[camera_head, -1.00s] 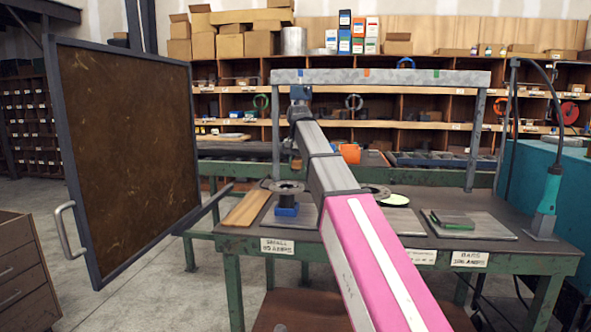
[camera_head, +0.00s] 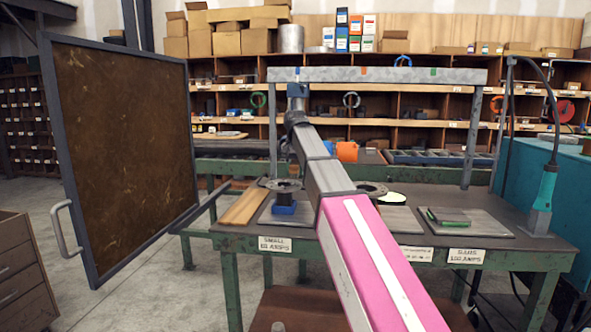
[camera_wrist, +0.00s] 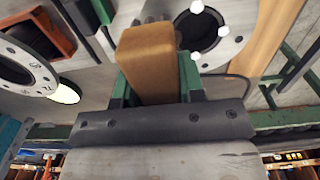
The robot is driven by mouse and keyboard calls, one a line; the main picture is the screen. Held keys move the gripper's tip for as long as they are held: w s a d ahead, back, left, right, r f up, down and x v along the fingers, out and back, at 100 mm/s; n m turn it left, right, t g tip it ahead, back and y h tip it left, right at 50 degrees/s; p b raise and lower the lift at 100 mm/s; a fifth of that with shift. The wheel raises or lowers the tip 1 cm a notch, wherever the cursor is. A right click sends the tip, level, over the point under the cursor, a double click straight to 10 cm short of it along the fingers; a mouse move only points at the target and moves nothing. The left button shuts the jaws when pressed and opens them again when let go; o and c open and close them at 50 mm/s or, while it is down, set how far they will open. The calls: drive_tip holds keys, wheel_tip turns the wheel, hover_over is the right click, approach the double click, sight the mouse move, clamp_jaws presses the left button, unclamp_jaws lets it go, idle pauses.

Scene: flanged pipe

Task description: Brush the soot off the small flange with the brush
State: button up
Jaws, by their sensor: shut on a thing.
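The small flange (camera_head: 284,185) is a grey ring lying on a blue stand (camera_head: 284,206) at the table's left. In the wrist view a grey flange (camera_wrist: 240,22) with a dark bore and several white round-ended pieces around it shows at upper right; it looks like the small one. My gripper (camera_wrist: 158,88) has green fingers shut on the brush, whose tan block (camera_wrist: 148,55) shows just left of that flange. Its bristles are hidden, and I cannot tell whether it touches the flange. In the head view the gripper is not clearly visible. Soot cannot be made out clearly.
A larger flange (camera_head: 371,189), also in the wrist view (camera_wrist: 18,68), sits to the right beyond my arm. An orange object (camera_head: 347,152) is behind. A wooden board (camera_head: 243,206) lies left. A brown framed screen (camera_head: 122,150) stands left; an overhead beam (camera_head: 400,76) spans the table.

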sight(296, 185)
drive_tip(key=shift+f, duration=1.9)
drive_tip(key=shift+a, duration=0.15)
drive_tip(key=shift+w+a+r, duration=0.1)
drive_tip(key=shift+w+a, duration=0.15)
drive_tip(key=shift+a, duration=0.8)
drive_tip(key=shift+s+d, duration=0.25)
drive_tip(key=shift+d, duration=0.95)
drive_tip(key=shift+w+a+f, duration=0.1)
drive_tip(key=shift+w+a, duration=0.05)
drive_tip(key=shift+a, duration=0.45)
drive_tip(key=shift+w+a+f, duration=0.1)
drive_tip(key=shift+a, duration=0.45)
drive_tip(key=shift+s+d, duration=0.15)
drive_tip(key=shift+d, duration=0.45)
drive_tip(key=shift+s+d, duration=0.15)
drive_tip(key=shift+d, duration=0.4)
drive_tip(key=shift+w+a+r, duration=0.1)
drive_tip(key=shift+w+a, duration=0.05)
drive_tip(key=shift+a, duration=0.45)
drive_tip(key=shift+w+a+r, duration=0.1)
drive_tip(key=shift+w+a, duration=0.05)
drive_tip(key=shift+a, duration=0.45)
drive_tip(key=shift+s+d+f, duration=0.1)
drive_tip(key=shift+s+d, duration=0.05)
drive_tip(key=shift+d, duration=0.45)
drive_tip(key=shift+s+d+f, duration=0.1)
drive_tip(key=shift+d, duration=0.5)
